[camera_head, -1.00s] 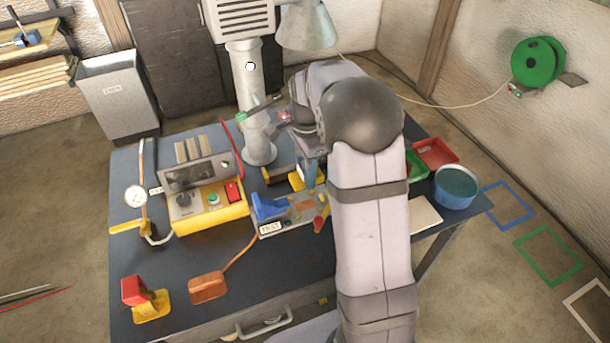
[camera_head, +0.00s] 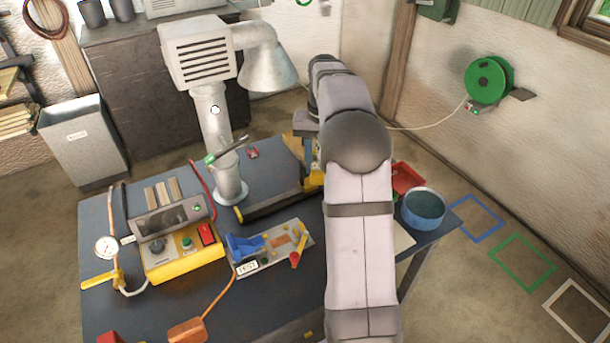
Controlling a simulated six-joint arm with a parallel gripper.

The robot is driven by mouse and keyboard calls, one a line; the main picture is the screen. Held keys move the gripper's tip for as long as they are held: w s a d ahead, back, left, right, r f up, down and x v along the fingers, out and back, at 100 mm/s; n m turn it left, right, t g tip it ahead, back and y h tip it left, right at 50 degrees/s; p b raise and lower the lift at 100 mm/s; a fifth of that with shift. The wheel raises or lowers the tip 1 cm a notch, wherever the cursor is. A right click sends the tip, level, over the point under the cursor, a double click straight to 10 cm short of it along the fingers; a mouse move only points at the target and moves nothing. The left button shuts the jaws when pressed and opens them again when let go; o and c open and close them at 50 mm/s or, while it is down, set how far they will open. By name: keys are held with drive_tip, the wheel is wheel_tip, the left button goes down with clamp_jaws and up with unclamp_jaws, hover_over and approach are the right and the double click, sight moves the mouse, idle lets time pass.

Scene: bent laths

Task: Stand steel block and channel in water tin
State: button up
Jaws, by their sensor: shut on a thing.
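The water tin (camera_head: 424,208) is a round blue tub with dark blue-green water in it, at the right end of the bench. I see nothing standing in it. My arm rises from the bottom and bends at a dark round elbow. My gripper (camera_head: 308,152) hangs left of the arm, over the back of the bench, left of and behind the tin. Its fingers are small and mostly hidden, and I cannot make out the thing they are shut on. I cannot pick out the steel block and channel for certain.
A red tray (camera_head: 407,177) stands beside the tin. A long dark jig with yellow edges (camera_head: 275,203) lies below my gripper.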

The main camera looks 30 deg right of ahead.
drive_tip(key=s+d+r+m+p, duration=0.1)
drive_tip(key=d+r, duration=0.1)
drive_tip(key=d, duration=0.3)
drive_tip(key=s+d+r+m, duration=0.1)
drive_tip(key=d+r+m, duration=0.15)
drive_tip(key=d, duration=0.25)
drive_tip(key=s+d+f+m+p, duration=0.3)
drive_tip(key=s+d+f, duration=0.3)
drive_tip(key=d, duration=0.4)
drive_tip(key=s+d+f+m+p, duration=0.3)
drive_tip(key=s+d+f, duration=0.3)
drive_tip(key=d+f, duration=0.2)
drive_tip(key=shift+d+f+m+p, duration=0.2)
drive_tip(key=shift+d+m+p, duration=0.15)
drive_tip(key=shift+d+m, duration=0.55)
drive_tip(key=shift+d+f, duration=0.15)
drive_tip(key=shift+f, duration=0.05)
drive_tip(key=shift+f+b, duration=1)
drive_tip(key=shift+f, duration=0.45)
wheel_tip(320, 180, down, 6)
drive_tip(key=b, duration=0.5)
drive_tip(key=shift+r+b, duration=0.2)
drive_tip(key=shift+b, duration=0.15)
drive_tip(key=shift+f+b, duration=0.2)
drive_tip(key=shift+b, duration=0.3)
